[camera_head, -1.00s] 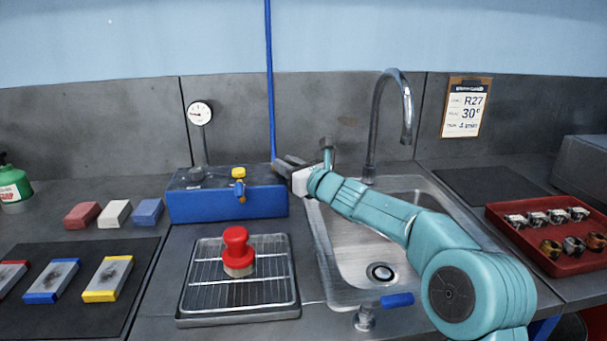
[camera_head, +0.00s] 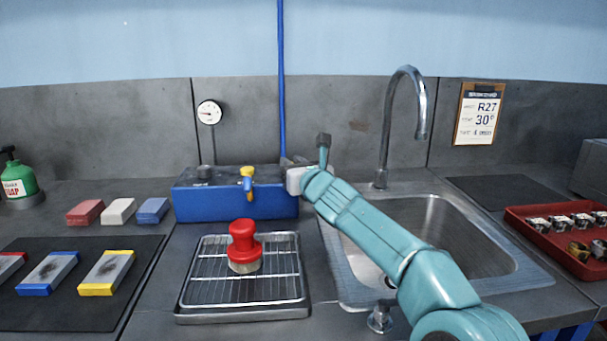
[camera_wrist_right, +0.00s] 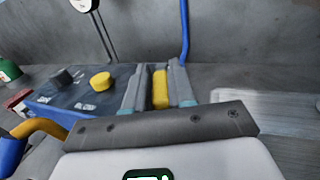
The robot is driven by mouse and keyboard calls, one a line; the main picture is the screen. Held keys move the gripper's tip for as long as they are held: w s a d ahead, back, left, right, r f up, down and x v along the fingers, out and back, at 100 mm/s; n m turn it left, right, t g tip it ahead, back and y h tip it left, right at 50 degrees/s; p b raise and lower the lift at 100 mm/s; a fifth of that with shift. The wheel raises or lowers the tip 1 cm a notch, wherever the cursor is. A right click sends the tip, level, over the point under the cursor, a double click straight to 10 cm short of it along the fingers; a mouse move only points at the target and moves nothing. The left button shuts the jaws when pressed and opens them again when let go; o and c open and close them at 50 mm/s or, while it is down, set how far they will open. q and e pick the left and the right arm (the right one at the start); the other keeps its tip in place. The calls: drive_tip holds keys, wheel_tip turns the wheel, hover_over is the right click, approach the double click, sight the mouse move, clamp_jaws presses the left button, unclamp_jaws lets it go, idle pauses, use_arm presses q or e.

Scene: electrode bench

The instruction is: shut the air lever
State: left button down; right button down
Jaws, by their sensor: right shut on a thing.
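The blue box (camera_head: 235,205) stands at the back of the bench, left of the sink. My right gripper (camera_wrist_right: 160,90) is at its right end by the blue upright hose. In the right wrist view its two fingers are shut on a yellow lever (camera_wrist_right: 160,88), one on each side; I take this as the air lever. In the head view my right gripper (camera_head: 289,162) mostly hides the lever. A yellow knob (camera_wrist_right: 101,81) and a dark knob (camera_wrist_right: 61,78) sit on the box top, left of the fingers. Their labels are unreadable. My left gripper is not in view.
A red-handled tool (camera_head: 243,245) stands on a wire-rack tray (camera_head: 195,290) in front of the box. The sink (camera_head: 450,230) and its tall faucet (camera_head: 388,130) are to the right. A gauge (camera_head: 209,112) stands behind the box. Coloured blocks (camera_head: 118,211) lie left.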

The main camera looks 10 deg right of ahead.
drive_tip(key=shift+a+f+m+h+b, duration=0.2)
drive_tip(key=shift+m+h+b, duration=0.2)
drive_tip(key=shift+h+b, duration=0.5)
drive_tip(key=shift+a+m+b, duration=0.2)
drive_tip(key=shift+m+b, duration=0.1)
drive_tip(key=shift+b, duration=0.45)
drive_tip(key=shift+a+m+h+b, duration=0.3)
drive_tip(key=shift+m+h+b, duration=0.15)
drive_tip(key=shift+h, duration=0.55)
drive_tip(key=shift+a+m+h, duration=0.15)
drive_tip(key=shift+m+h, duration=0.3)
drive_tip(key=shift+h, duration=0.15)
drive_tip(key=shift+a+h, duration=0.1)
drive_tip(key=shift+h, duration=0.2)
drive_tip(key=shift+f+m, duration=0.15)
drive_tip(key=shift+m, duration=0.15)
drive_tip(key=c, duration=1)
unclamp_jaws()
drive_tip(key=shift+c, duration=0.2)
drive_tip(key=shift+r, duration=0.2)
